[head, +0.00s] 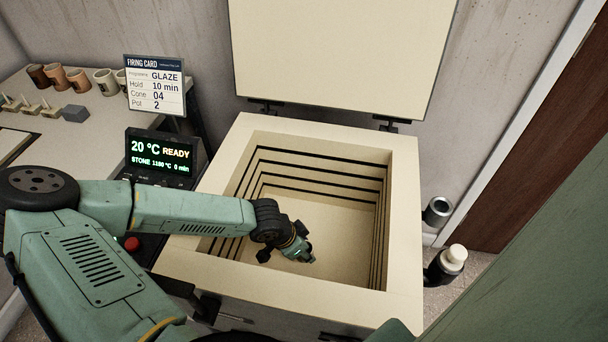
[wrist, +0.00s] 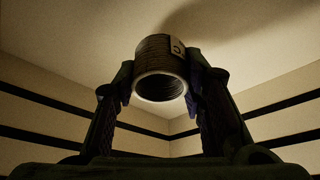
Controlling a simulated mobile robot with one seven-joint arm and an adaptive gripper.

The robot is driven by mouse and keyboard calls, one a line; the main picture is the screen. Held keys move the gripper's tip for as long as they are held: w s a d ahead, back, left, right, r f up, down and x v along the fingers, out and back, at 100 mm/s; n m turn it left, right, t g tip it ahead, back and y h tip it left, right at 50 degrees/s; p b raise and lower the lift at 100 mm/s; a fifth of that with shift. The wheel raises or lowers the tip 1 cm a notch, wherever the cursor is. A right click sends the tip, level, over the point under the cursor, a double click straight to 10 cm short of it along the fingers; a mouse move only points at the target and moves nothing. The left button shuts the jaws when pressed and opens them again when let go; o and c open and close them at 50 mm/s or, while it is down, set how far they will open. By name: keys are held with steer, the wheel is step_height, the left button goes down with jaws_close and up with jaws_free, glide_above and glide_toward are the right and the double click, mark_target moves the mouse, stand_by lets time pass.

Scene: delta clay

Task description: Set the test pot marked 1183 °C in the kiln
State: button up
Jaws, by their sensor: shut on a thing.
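My gripper (wrist: 160,92) is shut on a small ribbed cylindrical pot (wrist: 159,72), one finger on each side. The pot's round open mouth faces the wrist camera. A pale label with dark marks is on its side, but only part shows and I cannot read it as 1183 °C. In the head view my gripper (head: 304,259) reaches down inside the open kiln (head: 281,130), and the pot is hidden or too small to make out. The kiln's pale chamber has dark grooves around its walls. I cannot tell whether the pot touches the kiln floor.
The kiln lid (head: 340,50) stands open at the back. The controller (head: 160,158) reads 20 °C READY, STONE 1180 °C, 0 min. A firing card (head: 155,87) reads GLAZE, 10 min, cone 04, pot 2. Several cups (head: 78,79) stand on the left bench. The visible kiln floor looks clear.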

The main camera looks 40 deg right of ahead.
steer(key=shift+f+p, duration=0.4)
steer(key=shift+f, duration=1.55)
steer(key=shift+f, duration=0.15)
steer(key=o, duration=1.3)
steer(key=shift+c, duration=0.2)
steer(key=shift+r, duration=0.25)
steer(key=b+v, duration=0.1)
steer(key=v, duration=1.1)
steer(key=shift+b, duration=0.3)
